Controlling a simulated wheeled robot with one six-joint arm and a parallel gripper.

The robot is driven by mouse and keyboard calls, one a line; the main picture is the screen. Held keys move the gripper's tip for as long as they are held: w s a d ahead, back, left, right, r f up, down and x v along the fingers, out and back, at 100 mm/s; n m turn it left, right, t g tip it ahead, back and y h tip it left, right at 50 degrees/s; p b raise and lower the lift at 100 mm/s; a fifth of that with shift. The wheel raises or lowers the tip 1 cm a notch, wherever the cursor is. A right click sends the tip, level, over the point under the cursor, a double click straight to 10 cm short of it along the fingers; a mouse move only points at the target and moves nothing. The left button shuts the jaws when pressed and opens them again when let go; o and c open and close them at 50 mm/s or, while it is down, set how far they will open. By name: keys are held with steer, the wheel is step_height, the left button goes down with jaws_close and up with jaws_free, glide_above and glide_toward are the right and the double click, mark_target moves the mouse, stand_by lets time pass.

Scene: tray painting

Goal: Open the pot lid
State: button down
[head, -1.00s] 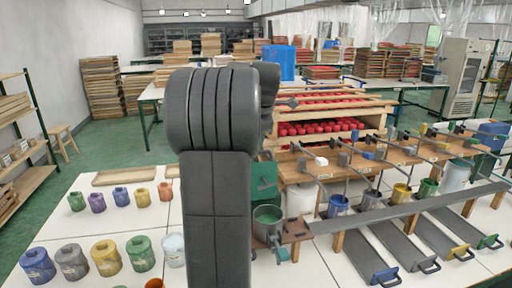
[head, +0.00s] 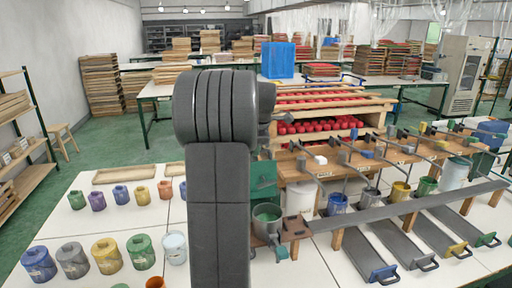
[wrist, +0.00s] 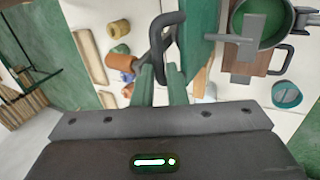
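A grey pot (head: 267,228) with green inside stands at the near edge of the bench, just right of my arm. Its top looks uncovered. In the wrist view the pot (wrist: 237,22) is at the upper right, with a grey bar across it. A green panel (head: 264,174) stands upright behind the pot; I cannot tell whether it is the lid. It seems to show in the wrist view (wrist: 203,30). My gripper (wrist: 162,75) points towards a dark loop (wrist: 165,20) left of the panel. I cannot tell whether its fingers touch the loop. My arm hides the gripper in the head view.
Several paint jars (head: 105,254) stand on the white table (head: 70,222) to the left. Several more pots (head: 337,203) and grey sloping chutes (head: 370,252) lie to the right. A wooden rack of red pieces (head: 320,106) stands behind the panel.

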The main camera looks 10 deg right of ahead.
steer(key=b, duration=0.1)
steer(key=s+b, duration=0.1)
steer(key=b, duration=0.1)
steer(key=shift+s+f+t, duration=0.2)
steer(key=shift+s+t, duration=0.05)
steer(key=shift+t, duration=0.15)
steer(key=shift+s+d+r+t+b, duration=0.15)
steer(key=shift+s+t+b, duration=0.25)
steer(key=shift+s+b, duration=0.55)
steer(key=shift+s+a+r+t+b, duration=0.1)
steer(key=shift+s+t+b, duration=0.3)
steer(key=shift+b, duration=0.9)
steer(key=c, duration=1.5)
jaws_free()
steer(key=v, duration=1.3)
steer(key=shift+s+d+r+b, duration=0.1)
steer(key=shift+s+r+b, duration=0.2)
